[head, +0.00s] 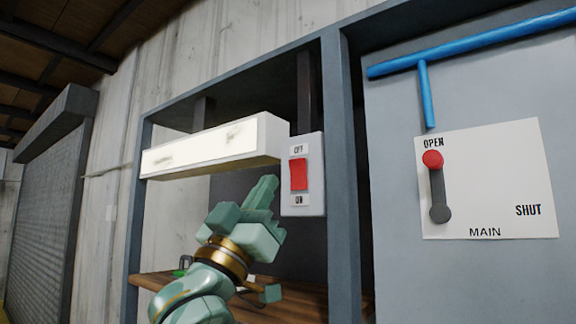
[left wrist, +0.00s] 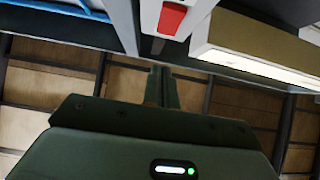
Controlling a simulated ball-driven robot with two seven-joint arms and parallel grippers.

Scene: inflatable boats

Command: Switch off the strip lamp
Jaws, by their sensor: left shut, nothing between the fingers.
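The strip lamp (head: 205,150) is a long white bar in the grey frame, and its face glows bright. It also shows at the right of the left wrist view (left wrist: 265,65). At its right end is a pale switch plate (head: 315,190) with a red rocker (head: 299,174), marked OFF above and ON below. The rocker also shows at the top of the left wrist view (left wrist: 171,19). I cannot tell which end is pressed in. My left gripper (head: 268,192) is shut and empty, left of the plate's lower part and below the lamp, apparently apart from the switch. My right gripper is not in view.
A grey post (head: 342,180) stands right of the switch. Beyond it is a white MAIN panel (head: 490,190) with a red-knobbed lever (head: 436,185) at OPEN, under a blue pipe (head: 470,45). A wooden shelf (head: 310,300) lies below my left gripper.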

